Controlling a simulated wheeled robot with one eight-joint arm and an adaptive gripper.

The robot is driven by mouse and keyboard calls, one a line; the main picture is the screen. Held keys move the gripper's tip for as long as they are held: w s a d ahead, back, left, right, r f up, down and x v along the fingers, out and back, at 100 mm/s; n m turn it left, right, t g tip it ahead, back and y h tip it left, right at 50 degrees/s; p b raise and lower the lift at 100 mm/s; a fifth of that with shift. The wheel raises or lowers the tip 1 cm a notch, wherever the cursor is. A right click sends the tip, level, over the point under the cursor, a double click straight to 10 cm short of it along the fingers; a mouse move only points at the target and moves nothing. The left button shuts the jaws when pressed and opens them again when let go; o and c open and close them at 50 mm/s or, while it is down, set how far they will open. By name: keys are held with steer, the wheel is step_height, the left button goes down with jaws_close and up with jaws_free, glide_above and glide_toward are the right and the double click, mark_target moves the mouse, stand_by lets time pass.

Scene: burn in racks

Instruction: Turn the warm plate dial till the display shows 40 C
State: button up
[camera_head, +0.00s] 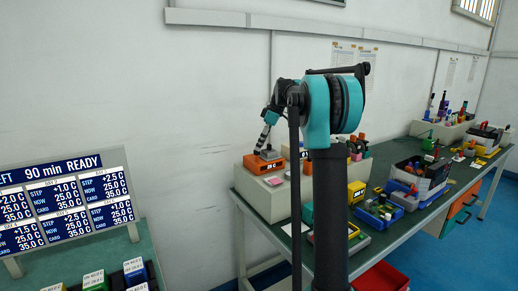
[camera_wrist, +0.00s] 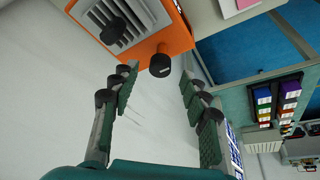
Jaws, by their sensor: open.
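The warm plate is an orange box (camera_head: 259,165) on a pale bench block, with a small dark display (camera_head: 273,167) too small to read. In the wrist view the orange body (camera_wrist: 178,38) carries a black round dial (camera_wrist: 160,66) on its edge. My gripper (camera_wrist: 157,82) is open, its two green-padded fingers on either side of the line to the dial. The dial shows between and just beyond the fingertips; I cannot tell whether they touch it. In the head view my gripper (camera_head: 267,138) is tilted down above the plate. The display is not seen in the wrist view.
A second black knob (camera_wrist: 115,30) stands on the grey slatted top. The pale block (camera_head: 270,200) supports the plate on a long green bench with bins and coloured blocks. A sign board (camera_head: 66,205) with step readings stands at left. A red bin (camera_head: 382,279) is on the floor.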

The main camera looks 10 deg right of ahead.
steer(key=shift+x, duration=1.2)
steer(key=shift+c, duration=0.4)
jaws_close()
